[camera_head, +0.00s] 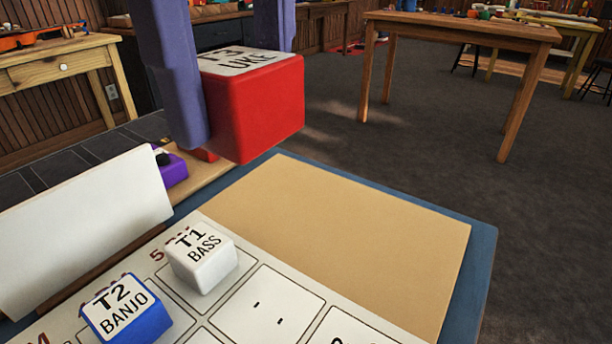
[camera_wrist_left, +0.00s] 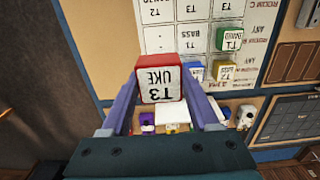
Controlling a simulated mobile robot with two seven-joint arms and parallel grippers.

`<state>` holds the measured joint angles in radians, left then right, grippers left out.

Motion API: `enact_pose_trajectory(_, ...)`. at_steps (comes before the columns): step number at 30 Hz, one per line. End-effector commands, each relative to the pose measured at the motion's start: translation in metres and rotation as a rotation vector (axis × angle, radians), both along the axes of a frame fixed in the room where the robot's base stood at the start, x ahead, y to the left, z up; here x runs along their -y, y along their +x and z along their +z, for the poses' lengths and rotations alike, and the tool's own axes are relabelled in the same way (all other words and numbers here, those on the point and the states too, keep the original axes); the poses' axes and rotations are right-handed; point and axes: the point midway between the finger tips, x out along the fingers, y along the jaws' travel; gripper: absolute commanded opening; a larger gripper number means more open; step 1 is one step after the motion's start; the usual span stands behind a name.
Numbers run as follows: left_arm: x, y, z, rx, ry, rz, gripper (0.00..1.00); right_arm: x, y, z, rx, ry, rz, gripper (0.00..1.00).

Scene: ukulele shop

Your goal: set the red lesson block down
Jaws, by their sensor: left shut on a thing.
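The red lesson block (camera_head: 262,112), with a white top marked T3 UKE, is held between the purple fingers of my left gripper (camera_head: 235,100). It appears to be above the far edge of the board, with nothing seen touching its underside. In the left wrist view the red block (camera_wrist_left: 160,82) sits between both fingers of the left gripper (camera_wrist_left: 160,95). The white lesson board (camera_head: 262,308) with printed cells lies below and nearer. My right gripper is not in view.
A white T1 BASS block (camera_head: 203,262) and a blue T2 BANJO block (camera_head: 130,318) stand on the board. A bare tan panel (camera_head: 340,230) lies right of them. A white upright card (camera_head: 80,230) stands at left. A green block (camera_wrist_left: 230,40) shows in the wrist view.

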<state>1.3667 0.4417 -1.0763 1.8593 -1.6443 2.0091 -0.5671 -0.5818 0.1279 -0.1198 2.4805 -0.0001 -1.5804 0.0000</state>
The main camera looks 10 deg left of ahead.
Motion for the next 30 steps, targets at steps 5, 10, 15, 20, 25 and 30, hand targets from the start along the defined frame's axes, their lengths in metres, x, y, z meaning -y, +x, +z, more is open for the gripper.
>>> enact_pose_trajectory(5, 0.000, -0.002, -0.058, -0.010, -0.001, 0.000, 0.06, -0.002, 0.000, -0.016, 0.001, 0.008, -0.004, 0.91)
enact_pose_trajectory(10, 0.000, -0.002, -0.103, -0.006, 0.001, 0.003, 0.06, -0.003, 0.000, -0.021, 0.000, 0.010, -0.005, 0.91)
enact_pose_trajectory(15, 0.000, -0.001, -0.132, -0.003, 0.000, 0.002, 0.06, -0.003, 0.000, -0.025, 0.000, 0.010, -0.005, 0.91)
enact_pose_trajectory(20, 0.000, -0.001, -0.146, -0.004, 0.000, 0.003, 0.06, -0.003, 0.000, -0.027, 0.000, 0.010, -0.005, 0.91)
enact_pose_trajectory(25, 0.000, -0.001, -0.173, -0.004, 0.000, 0.003, 0.06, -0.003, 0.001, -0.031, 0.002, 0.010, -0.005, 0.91)
enact_pose_trajectory(30, 0.000, 0.000, -0.181, 0.000, 0.000, 0.002, 0.06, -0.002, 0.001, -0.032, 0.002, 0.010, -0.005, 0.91)
